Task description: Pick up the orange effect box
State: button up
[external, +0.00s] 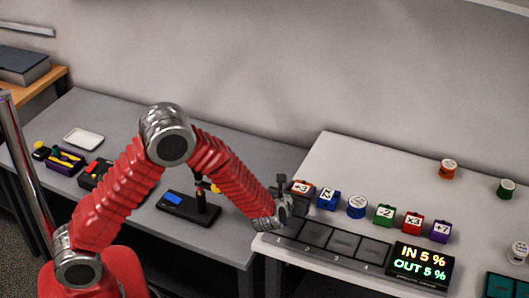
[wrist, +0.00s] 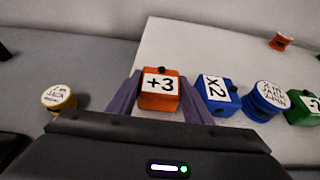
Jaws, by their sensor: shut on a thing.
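The orange effect box (external: 301,187) has a white face marked +3 and a dark knob on top. It shows in full between my fingers in the wrist view (wrist: 160,90). My gripper (external: 286,192) is shut on the box, with one grey-purple finger on each side of it. In the external view my gripper hides part of the box's left side. The box looks upright, at the left end of the row on the pale table. I cannot tell whether it touches the table top.
A blue x2 box (external: 327,198) stands close on the right, then a blue spool (external: 357,207), a green box (external: 384,215), a red box (external: 413,222) and a purple box (external: 440,231). A dark slotted tray (external: 343,242) with a display (external: 420,265) lies in front. An orange spool (external: 448,169) stands behind.

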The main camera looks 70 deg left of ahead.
aim_at(300, 187)
jog(key=shift+r, duration=0.15)
notch_tip(300, 187, up, 10)
jog(key=shift+f, duration=0.1)
dwell(0.4)
